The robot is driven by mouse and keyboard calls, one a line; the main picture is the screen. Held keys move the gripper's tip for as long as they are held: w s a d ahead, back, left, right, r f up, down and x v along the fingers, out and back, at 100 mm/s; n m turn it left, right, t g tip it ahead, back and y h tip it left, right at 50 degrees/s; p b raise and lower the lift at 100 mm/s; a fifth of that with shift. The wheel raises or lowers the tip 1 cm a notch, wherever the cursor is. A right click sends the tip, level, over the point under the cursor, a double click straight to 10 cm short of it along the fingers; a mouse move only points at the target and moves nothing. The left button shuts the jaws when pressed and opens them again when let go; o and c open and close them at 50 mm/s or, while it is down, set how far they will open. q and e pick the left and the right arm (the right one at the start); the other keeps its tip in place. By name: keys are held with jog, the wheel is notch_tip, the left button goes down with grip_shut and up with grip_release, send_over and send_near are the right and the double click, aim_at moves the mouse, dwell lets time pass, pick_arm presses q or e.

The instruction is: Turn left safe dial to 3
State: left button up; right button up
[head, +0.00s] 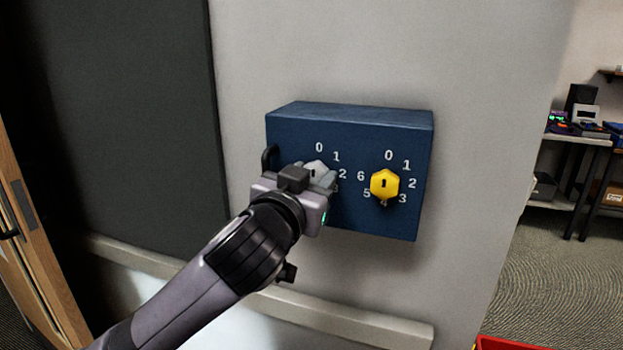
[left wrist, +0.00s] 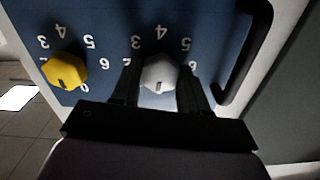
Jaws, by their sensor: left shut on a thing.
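A dark blue safe (head: 350,117) is on the light wall, with two numbered dials on its front. The left dial is a silver-white hexagonal knob (head: 316,168), partly hidden behind my left gripper (head: 318,182). In the left wrist view, which looks upside down, the silver knob (left wrist: 160,72) sits between the two dark fingers of my left gripper (left wrist: 159,92), which is shut on it. A dark mark shows on the knob's lower part there. The exact number it points to is hard to tell. My right gripper is not in view.
The right dial is a yellow knob (head: 384,185), also in the left wrist view (left wrist: 64,71), close beside the gripper. A dark handle (head: 269,160) stands at the safe's left edge. Shelves with devices (head: 580,135) are far right.

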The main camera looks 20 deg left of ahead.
pick_arm(q)
jog(key=m, duration=1.2)
jog(key=shift+m, duration=0.4)
jog(key=m, duration=1.2)
jog(key=shift+m, duration=0.3)
jog(key=o, duration=1.1)
jog(key=shift+c, duration=0.2)
jog(key=s+b, duration=0.1)
jog(key=s, duration=0.6)
